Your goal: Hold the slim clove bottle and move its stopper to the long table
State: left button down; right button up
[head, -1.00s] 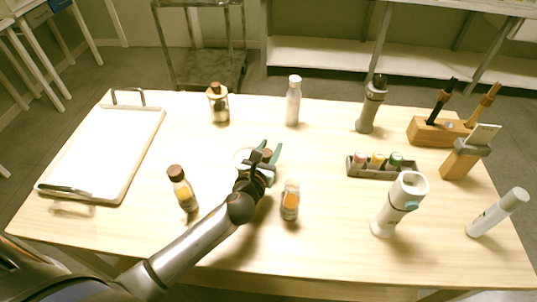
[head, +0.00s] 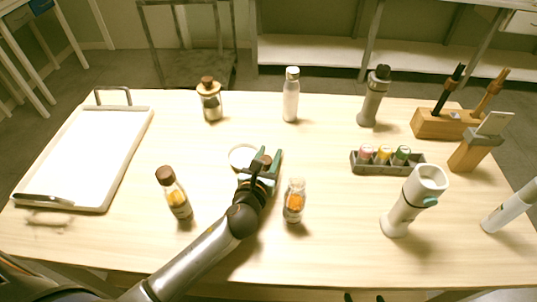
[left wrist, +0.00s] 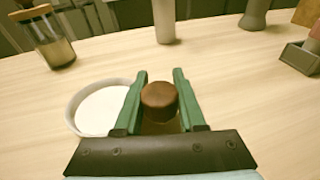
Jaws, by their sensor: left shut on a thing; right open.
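My left gripper (head: 266,168) is shut on a small bottle, seemingly the slim clove bottle (left wrist: 160,125), near the middle of the long table (head: 330,240). Its round brown stopper (left wrist: 159,97) shows between the green fingers in the left wrist view and from above in the head view (head: 267,159). The stopper seems to sit in the neck. Fingers and arm hide most of the bottle's body. Two dark tips at the bottom edge of the head view look like my right gripper (head: 364,298), apart and empty, far from the bottle.
A white round dish (head: 242,157) lies just left of the held bottle. A brown-capped bottle (head: 178,199) and an orange-labelled bottle (head: 294,207) stand either side of my left arm. A rack of small vials (head: 387,169) and a grey-white flask (head: 412,205) are to the right.

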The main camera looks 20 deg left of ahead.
pick_arm(q)
jog(key=shift+s+f, duration=0.15)
jog(key=shift+f, duration=0.3)
pick_arm(e)
jog(key=shift+s+f, duration=0.1)
jog(key=shift+f, duration=0.05)
pick_arm(q)
jog(key=c, duration=0.8)
grip_release()
jog(key=shift+f, duration=0.2)
jog(key=shift+o, duration=0.2)
jog(key=shift+r+p, duration=0.3)
jog(key=shift+r, duration=0.2)
jog(key=p+v, duration=0.1)
jog(key=v, duration=0.2)
jog(key=p+v, duration=0.1)
jog(key=v, duration=0.3)
jog(key=p+v, duration=0.1)
jog(key=v, duration=0.2)
jog(key=shift+s+r, duration=0.15)
jog(key=shift+r, duration=0.3)
jog(key=shift+s+r, duration=0.2)
jog(key=shift+s, duration=0.5)
pick_arm(e)
jog(key=shift+s+d+r+h, duration=0.15)
jog(key=shift+s+d+r, duration=0.1)
jog(key=shift+d+r, duration=0.25)
jog(key=shift+s+d+r+h, duration=0.15)
jog(key=shift+s+d+r, duration=0.1)
jog(key=shift+d+r, duration=0.2)
